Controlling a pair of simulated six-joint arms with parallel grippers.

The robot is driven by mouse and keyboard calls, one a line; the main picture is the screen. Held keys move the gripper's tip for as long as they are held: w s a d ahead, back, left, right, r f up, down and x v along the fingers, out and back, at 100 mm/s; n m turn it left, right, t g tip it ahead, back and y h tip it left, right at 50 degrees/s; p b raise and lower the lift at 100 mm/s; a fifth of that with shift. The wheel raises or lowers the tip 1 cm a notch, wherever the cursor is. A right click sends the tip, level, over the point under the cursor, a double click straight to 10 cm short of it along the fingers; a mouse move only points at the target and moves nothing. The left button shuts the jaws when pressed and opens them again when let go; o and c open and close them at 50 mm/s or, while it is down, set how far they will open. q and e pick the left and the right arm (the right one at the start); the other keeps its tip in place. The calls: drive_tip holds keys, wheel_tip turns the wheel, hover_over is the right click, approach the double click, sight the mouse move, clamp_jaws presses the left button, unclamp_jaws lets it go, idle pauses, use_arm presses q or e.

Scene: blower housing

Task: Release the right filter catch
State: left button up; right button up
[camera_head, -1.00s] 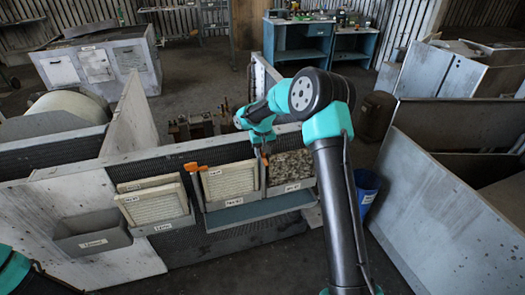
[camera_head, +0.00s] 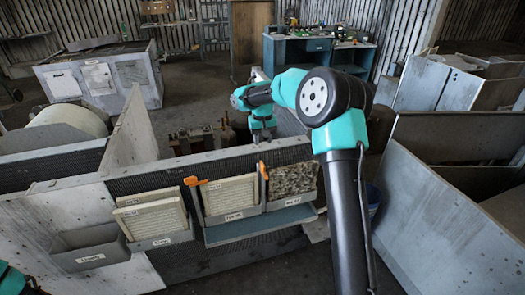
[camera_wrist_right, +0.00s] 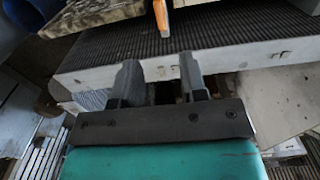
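The right filter catch (camera_head: 263,170) is an orange lever standing about upright at the top, between a cream pleated filter (camera_head: 230,196) and a dark, dirty filter (camera_head: 292,179). It also shows at the top of the right wrist view (camera_wrist_right: 161,17). The left catch (camera_head: 194,181), also orange, lies roughly sideways at the cream filter's upper left corner. My right gripper (camera_head: 258,138) is above and behind the panel's top edge, apart from the right catch. In the right wrist view its two fingers (camera_wrist_right: 160,80) are spread and empty. My left gripper is out of view.
Spare filters (camera_head: 152,216) sit in a holder left of the housing, beside a grey bin (camera_head: 90,246). A blue shelf (camera_head: 262,223) runs below the filters. The panel's top rim (camera_head: 215,155) lies below my right gripper. A blue bucket (camera_head: 373,199) is partly behind my arm.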

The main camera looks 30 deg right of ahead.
drive_tip(key=shift+r, duration=2.4)
drive_tip(key=s+a+f+n+y, duration=0.1)
drive_tip(key=s+a+f, duration=0.25)
drive_tip(key=f, duration=0.55)
drive_tip(key=s+a+f+y, duration=0.1)
drive_tip(key=s+a+f, duration=0.3)
drive_tip(key=f, duration=0.5)
drive_tip(key=s+a+f+n+y, duration=0.1)
drive_tip(key=s+a+f, duration=0.1)
drive_tip(key=a+f, duration=0.5)
drive_tip(key=s+a+f, duration=0.1)
drive_tip(key=s+f, duration=0.3)
drive_tip(key=s, duration=0.3)
drive_tip(key=s+a+f, duration=0.2)
drive_tip(key=s+f, duration=0.3)
drive_tip(key=s, duration=0.3)
drive_tip(key=s+a+f+m, duration=0.1)
drive_tip(key=s+f, duration=0.3)
drive_tip(key=s, duration=0.3)
drive_tip(key=shift+s+a+f+t+y, duration=0.35)
drive_tip(key=shift+s+t+y, duration=0.05)
